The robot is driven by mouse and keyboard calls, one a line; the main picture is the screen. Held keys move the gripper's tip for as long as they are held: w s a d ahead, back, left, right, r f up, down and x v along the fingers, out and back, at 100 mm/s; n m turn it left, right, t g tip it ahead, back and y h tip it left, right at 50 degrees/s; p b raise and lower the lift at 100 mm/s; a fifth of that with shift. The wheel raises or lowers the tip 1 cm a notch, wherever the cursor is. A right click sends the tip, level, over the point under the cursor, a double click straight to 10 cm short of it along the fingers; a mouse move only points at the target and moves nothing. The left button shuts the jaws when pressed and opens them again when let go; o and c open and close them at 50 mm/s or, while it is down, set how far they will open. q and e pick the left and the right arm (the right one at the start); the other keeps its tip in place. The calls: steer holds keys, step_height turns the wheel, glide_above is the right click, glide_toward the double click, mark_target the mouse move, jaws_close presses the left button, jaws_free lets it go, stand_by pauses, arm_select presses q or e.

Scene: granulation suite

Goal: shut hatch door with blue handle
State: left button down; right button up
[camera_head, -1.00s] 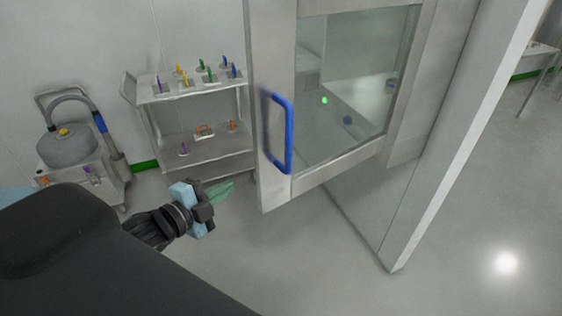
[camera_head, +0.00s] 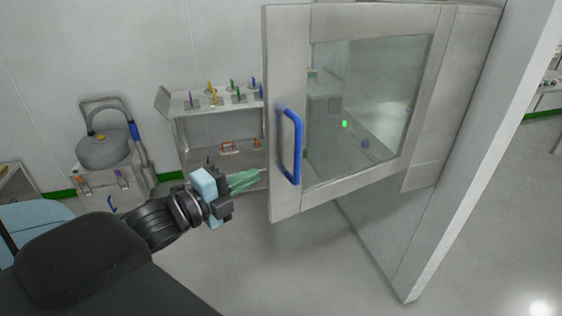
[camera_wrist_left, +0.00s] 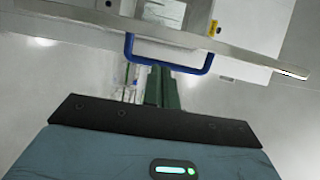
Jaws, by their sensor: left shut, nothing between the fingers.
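The hatch door (camera_head: 287,55) is a grey frame with a glass pane. It stands open, swung out from its cabinet. Its blue handle (camera_head: 298,147) is an upright bar near the door's left edge. My left gripper (camera_head: 257,179), with green fingers, is shut and empty. It appears just left of the door's lower left edge, below the handle's level in the picture. In the left wrist view the green fingers (camera_wrist_left: 162,84) point toward the blue handle (camera_wrist_left: 170,65), and their tips overlap its bar in the picture. I cannot tell whether they touch. My right gripper is not in view.
A cart (camera_head: 215,112) with several coloured-handled items stands behind my left gripper. A rounded grey vessel (camera_head: 104,150) sits on a stand further left. The cabinet's side panel (camera_head: 440,235) reaches down at the right. The floor (camera_head: 300,265) below the door is clear.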

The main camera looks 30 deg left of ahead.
mark_target(281, 161)
arm_select(q)
steer(key=x, duration=0.8)
steer(key=shift+r, duration=0.1)
steer(key=shift+w+d+p, duration=0.25)
steer(key=shift+w+p, duration=0.05)
steer(key=shift+w, duration=0.3)
